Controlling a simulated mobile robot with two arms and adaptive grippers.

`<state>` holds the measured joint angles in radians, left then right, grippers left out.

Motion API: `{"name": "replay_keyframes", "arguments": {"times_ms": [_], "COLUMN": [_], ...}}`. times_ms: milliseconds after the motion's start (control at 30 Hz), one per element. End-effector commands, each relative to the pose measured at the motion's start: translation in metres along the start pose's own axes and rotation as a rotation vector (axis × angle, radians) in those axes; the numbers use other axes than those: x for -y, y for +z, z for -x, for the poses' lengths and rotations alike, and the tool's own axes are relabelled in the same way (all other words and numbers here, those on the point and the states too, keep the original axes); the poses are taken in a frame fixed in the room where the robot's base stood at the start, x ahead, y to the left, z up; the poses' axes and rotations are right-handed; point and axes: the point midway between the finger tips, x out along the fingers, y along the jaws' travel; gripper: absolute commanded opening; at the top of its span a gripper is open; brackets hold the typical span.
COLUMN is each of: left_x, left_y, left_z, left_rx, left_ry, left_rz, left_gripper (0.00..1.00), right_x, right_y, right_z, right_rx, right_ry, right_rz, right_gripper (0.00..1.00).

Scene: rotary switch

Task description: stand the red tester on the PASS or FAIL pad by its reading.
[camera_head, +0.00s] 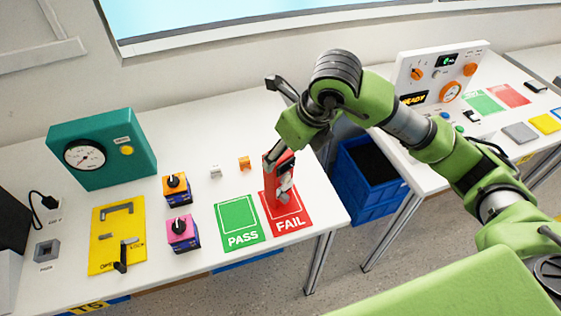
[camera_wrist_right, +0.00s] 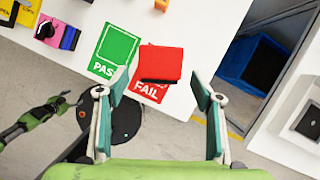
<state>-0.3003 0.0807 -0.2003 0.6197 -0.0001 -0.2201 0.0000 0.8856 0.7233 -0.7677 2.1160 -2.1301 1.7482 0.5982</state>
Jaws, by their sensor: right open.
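The red tester (camera_head: 270,186) stands upright on the red FAIL pad (camera_head: 292,222), near the table's right end. In the right wrist view the tester (camera_wrist_right: 160,64) shows as a red block over the upper part of the FAIL pad (camera_wrist_right: 148,92). My right gripper (camera_head: 284,180) is at the tester in the head view and covers part of it. In the right wrist view its fingers (camera_wrist_right: 158,88) are spread apart, with clear gaps on both sides of the tester. The green PASS pad (camera_head: 238,220) lies bare to the left. The tester's reading cannot be seen. My left gripper is not identifiable in the head view.
A teal gauge box (camera_head: 103,148), a yellow latch plate (camera_head: 117,236), and orange (camera_head: 177,188) and pink (camera_head: 183,233) knob boxes are on the left. A blue bin (camera_head: 368,180) stands in the gap before the second table, which holds a white panel (camera_head: 440,75).

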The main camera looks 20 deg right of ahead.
Motion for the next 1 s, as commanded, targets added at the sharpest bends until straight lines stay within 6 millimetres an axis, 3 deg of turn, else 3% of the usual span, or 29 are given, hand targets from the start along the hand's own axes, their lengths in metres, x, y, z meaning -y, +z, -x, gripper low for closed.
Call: {"name": "replay_keyframes", "arguments": {"times_ms": [133,333,1000], "left_x": [0.000,-0.001,0.000], "left_y": [0.000,0.000,-0.003], "left_z": [-0.005,-0.007,-0.007], "left_rx": [-0.001,-0.001,-0.005], "left_ry": [0.000,0.000,0.000], "left_rz": [0.000,-0.001,0.000], "left_gripper": [0.63,0.63,0.63], "right_x": [0.000,0.000,0.000], "right_y": [0.001,0.000,0.000], "right_z": [0.029,0.050,0.054], "right_rx": [0.005,0.001,-0.001], "right_ry": [-0.001,0.001,0.001], "right_rz": [0.001,0.000,0.000], "right_gripper": [0.61,0.61,0.61]}}
